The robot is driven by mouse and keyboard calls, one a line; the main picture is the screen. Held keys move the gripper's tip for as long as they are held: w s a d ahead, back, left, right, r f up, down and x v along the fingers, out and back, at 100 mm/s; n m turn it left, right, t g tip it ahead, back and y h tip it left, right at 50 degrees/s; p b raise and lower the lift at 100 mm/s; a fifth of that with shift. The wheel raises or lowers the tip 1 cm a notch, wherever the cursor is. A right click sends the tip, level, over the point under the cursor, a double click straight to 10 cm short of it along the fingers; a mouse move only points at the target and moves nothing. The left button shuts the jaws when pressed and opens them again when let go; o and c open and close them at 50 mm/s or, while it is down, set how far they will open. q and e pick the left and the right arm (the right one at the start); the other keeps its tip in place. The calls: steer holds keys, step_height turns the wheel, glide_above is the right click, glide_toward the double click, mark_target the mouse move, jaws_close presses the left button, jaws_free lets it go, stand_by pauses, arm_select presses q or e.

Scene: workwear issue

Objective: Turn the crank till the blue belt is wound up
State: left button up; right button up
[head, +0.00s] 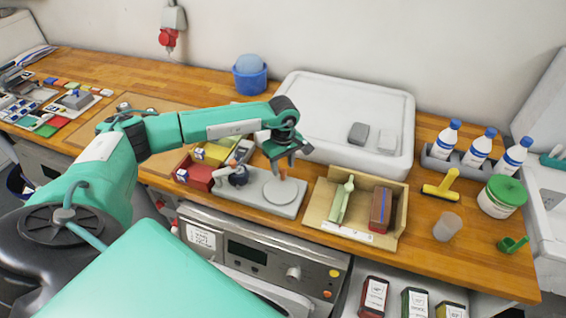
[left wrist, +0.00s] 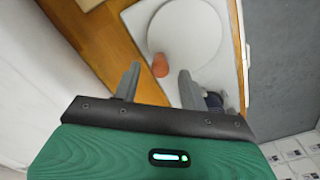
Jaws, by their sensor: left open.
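The crank is a light grey disc (head: 284,191) with an orange-brown knob (head: 283,173) upright near its far edge, on a grey base plate (head: 250,196). A dark blue rolled belt (head: 238,175) sits on the left part of the plate; how much is wound is too small to tell. My left gripper (head: 285,158) is open and points down just above the knob. In the left wrist view, the knob (left wrist: 160,65) shows between the spread fingertips, with no visible contact; the disc (left wrist: 184,35) lies beyond. A dark blue part (left wrist: 214,101) is partly hidden behind one finger. My right gripper is not in view.
Red and yellow boxes (head: 200,177) stand close left of the plate. A large white tray (head: 330,92) is behind. The wooden counter's front edge lies near the plate.

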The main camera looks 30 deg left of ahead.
arm_select(q)
steer(key=shift+f, duration=0.65)
jaws_close()
